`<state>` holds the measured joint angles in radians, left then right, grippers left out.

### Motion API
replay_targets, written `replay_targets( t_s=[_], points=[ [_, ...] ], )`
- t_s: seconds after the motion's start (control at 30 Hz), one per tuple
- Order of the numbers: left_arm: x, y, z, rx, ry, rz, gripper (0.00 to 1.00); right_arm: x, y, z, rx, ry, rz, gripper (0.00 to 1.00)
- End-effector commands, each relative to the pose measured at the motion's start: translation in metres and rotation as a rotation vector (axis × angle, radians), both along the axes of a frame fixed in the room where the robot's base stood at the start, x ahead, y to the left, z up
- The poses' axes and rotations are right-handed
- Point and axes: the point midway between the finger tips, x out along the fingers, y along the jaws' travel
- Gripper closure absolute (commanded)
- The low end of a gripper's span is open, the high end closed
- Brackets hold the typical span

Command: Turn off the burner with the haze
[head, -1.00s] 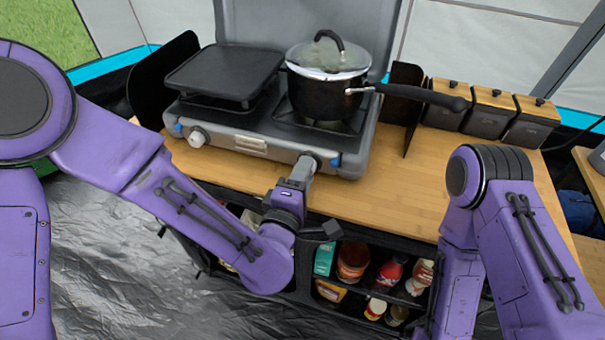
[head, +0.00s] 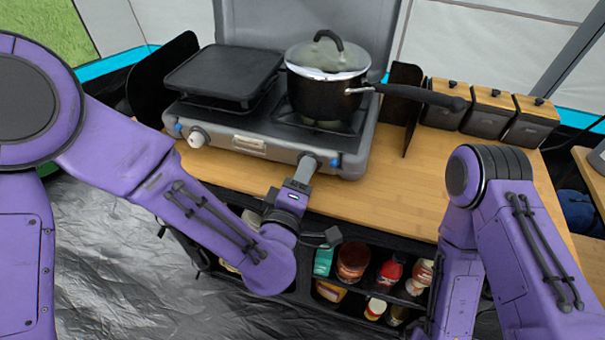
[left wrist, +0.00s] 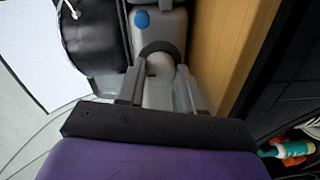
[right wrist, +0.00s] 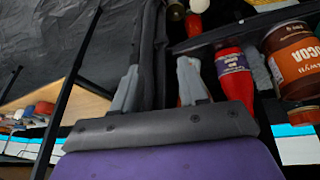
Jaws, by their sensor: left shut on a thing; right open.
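The two-burner camp stove (head: 262,143) stands on the wooden counter. A dark pot with a hazy glass lid (head: 327,80) sits on its right burner (head: 345,125). A black griddle (head: 224,73) covers the left burner. The left knob (head: 197,137) is white. My left gripper (head: 308,165) is at the stove's front right, shut on the right knob; its fingers lie on both sides of the right knob (left wrist: 160,68) in the left wrist view. My right gripper (right wrist: 158,85) is open and empty, low by the shelf; the head view does not show its fingers.
The pot's long handle (head: 420,95) sticks out to the right over the counter. Several wooden-lidded canisters (head: 490,110) stand at the back right. The counter (head: 400,190) is clear in front of them. Jars and bottles fill the shelf below, including a red bottle (right wrist: 235,75).

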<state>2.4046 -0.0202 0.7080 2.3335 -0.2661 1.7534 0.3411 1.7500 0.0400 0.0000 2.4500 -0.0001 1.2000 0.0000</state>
Motion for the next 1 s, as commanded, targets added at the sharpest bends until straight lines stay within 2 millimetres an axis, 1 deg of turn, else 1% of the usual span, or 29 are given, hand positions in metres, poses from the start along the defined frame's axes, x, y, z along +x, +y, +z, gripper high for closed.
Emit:
replay_targets(
  t_s=[0.03, 0.1, 0.77, 0.87, 0.97, 1.0],
  points=[
    [0.0000, 0.0000, -0.0001, 0.002, 0.000, -0.001, 0.58, 0.0000, 0.0000, 0.0000, 0.000, 0.000, 0.000, 0.57],
    [0.0000, 0.0000, -0.0001, 0.001, 0.000, -0.001, 0.39, 0.0000, 0.0000, 0.0000, 0.000, 0.000, 0.000, 0.57],
    [-0.0008, 0.0000, -0.0018, -0.007, 0.007, -0.002, 0.39, 0.0000, 0.0000, -0.0003, 0.000, 0.000, 0.000, 0.57],
    [-0.0006, 0.0003, -0.0018, -0.090, 0.035, -0.001, 0.39, 0.0000, 0.0000, -0.0004, 0.000, 0.000, 0.000, 0.57],
    [-0.0006, 0.0008, -0.0023, -0.275, 0.096, 0.001, 0.39, 0.0001, 0.0000, -0.0004, 0.000, 0.000, 0.000, 0.57],
    [-0.0004, 0.0011, -0.0020, -0.370, 0.127, 0.001, 0.39, 0.0000, 0.0000, -0.0001, 0.000, 0.000, 0.000, 0.57]
  ],
)
